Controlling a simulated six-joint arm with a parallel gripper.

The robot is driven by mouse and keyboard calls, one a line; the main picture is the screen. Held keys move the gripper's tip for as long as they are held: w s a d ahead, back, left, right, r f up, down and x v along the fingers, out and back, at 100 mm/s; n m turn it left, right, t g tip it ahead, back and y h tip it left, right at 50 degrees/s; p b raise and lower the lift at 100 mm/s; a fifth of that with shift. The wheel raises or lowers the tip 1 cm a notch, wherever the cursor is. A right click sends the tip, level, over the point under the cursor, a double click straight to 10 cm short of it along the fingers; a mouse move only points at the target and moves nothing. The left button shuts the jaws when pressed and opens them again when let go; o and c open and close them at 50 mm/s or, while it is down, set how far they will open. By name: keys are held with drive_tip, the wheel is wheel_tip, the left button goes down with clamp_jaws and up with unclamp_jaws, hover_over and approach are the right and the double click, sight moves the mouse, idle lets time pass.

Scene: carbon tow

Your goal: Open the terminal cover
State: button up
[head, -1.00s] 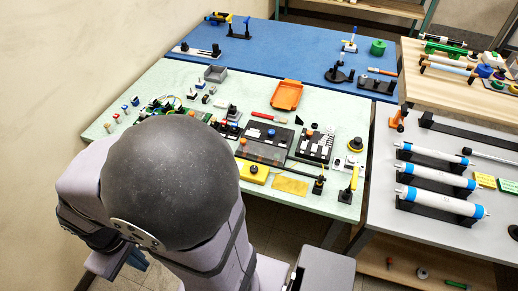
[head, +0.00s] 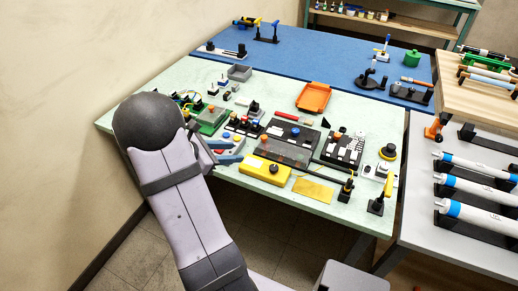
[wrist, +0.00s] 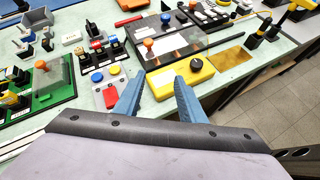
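Two clear covers with orange knobs are in view, and I cannot tell for sure which is the terminal cover. One see-through cover (head: 283,152) lies over a dark panel at mid-bench; it also shows in the wrist view (wrist: 185,46). The other, a clear cover on a green base (wrist: 52,72), stands at the left in the wrist view; the green base (head: 212,121) also shows in the head view. Both look closed. My gripper (head: 238,151) has its blue fingers apart and empty, above the bench's front edge. In the wrist view my gripper (wrist: 159,78) points between the button panel and the yellow box.
A yellow box (head: 264,170) with a dark knob lies just ahead of my fingers. A grey panel with red and blue buttons (wrist: 110,91) is at their left. Switches (head: 245,124), an orange tray (head: 313,97) and small upright tools (head: 380,198) crowd the pale green bench.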

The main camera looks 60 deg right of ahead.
drive_tip(key=n+h+b, duration=0.2)
approach(264, 137)
drive_tip(key=shift+w+a+f, duration=0.15)
drive_tip(key=shift+f, duration=0.15)
drive_tip(key=shift+d+r+n+g, duration=0.1)
drive_tip(key=shift+d+n+g, duration=0.2)
drive_tip(key=shift+d, duration=0.15)
drive_tip(key=shift+p+x, duration=1)
drive_tip(key=shift+x, duration=2.55)
clamp_jaws()
